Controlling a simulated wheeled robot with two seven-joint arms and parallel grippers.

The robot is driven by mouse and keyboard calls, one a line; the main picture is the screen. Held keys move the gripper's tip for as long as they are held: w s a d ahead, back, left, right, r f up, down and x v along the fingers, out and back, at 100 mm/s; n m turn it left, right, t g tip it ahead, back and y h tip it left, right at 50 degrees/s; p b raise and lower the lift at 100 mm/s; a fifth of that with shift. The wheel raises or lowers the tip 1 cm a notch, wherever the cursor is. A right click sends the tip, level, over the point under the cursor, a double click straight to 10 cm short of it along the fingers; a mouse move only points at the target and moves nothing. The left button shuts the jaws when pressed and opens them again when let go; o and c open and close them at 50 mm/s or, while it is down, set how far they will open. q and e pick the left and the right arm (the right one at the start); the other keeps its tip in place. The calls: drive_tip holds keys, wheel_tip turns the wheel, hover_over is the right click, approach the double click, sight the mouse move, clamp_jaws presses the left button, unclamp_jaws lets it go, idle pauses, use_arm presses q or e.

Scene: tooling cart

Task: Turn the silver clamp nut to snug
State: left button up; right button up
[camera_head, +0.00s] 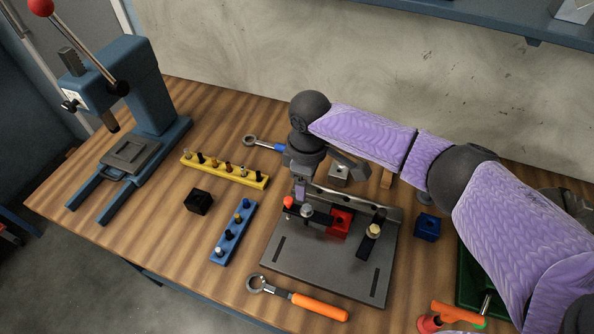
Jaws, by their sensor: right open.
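A grey fixture plate (325,274) lies on the wooden bench and carries a red block (341,222) and upright clamp parts. A silver nut (307,211) stands at its left side, beside a red-topped post (288,202). A pale-topped black clamp (374,232) stands at the right of the plate. My right gripper (300,192) comes in from the right and points down just above the silver nut. It is open; its fingertips are small here, and I cannot tell whether they touch the nut. My left gripper is not in view.
An orange-handled wrench (318,306) lies in front of the plate; a blue-handled one (265,145) lies behind. A yellow rack (225,171), a blue rack (234,234) and a black block (199,202) sit left. A blue press (150,95) stands far left. A blue block (428,227) is right.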

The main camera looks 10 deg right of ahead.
sight(307, 208)
drive_tip(key=f, duration=0.1)
drive_tip(key=s+f+b, duration=0.1)
drive_tip(key=f, duration=0.3)
drive_tip(key=shift+s+d+b, duration=0.2)
drive_tip(key=shift+d+b, duration=0.05)
drive_tip(key=shift+b, duration=0.1)
drive_tip(key=shift+w+f, duration=0.2)
drive_tip(key=shift+f, duration=0.75)
drive_tip(key=shift+w+f+b, duration=0.2)
drive_tip(key=shift+f+b, duration=0.1)
drive_tip(key=shift+f, duration=0.25)
drive_tip(key=shift+w+f+b, duration=0.15)
drive_tip(key=shift+f+b, duration=0.1)
drive_tip(key=shift+f, duration=0.3)
drive_tip(key=shift+s, duration=0.2)
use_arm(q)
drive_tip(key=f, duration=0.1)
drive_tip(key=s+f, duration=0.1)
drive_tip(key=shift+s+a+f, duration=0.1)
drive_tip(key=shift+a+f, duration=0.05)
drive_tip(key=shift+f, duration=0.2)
use_arm(e)
drive_tip(key=shift+w, duration=0.1)
drive_tip(key=c, duration=0.4)
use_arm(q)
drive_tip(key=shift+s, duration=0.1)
use_arm(e)
clamp_jaws()
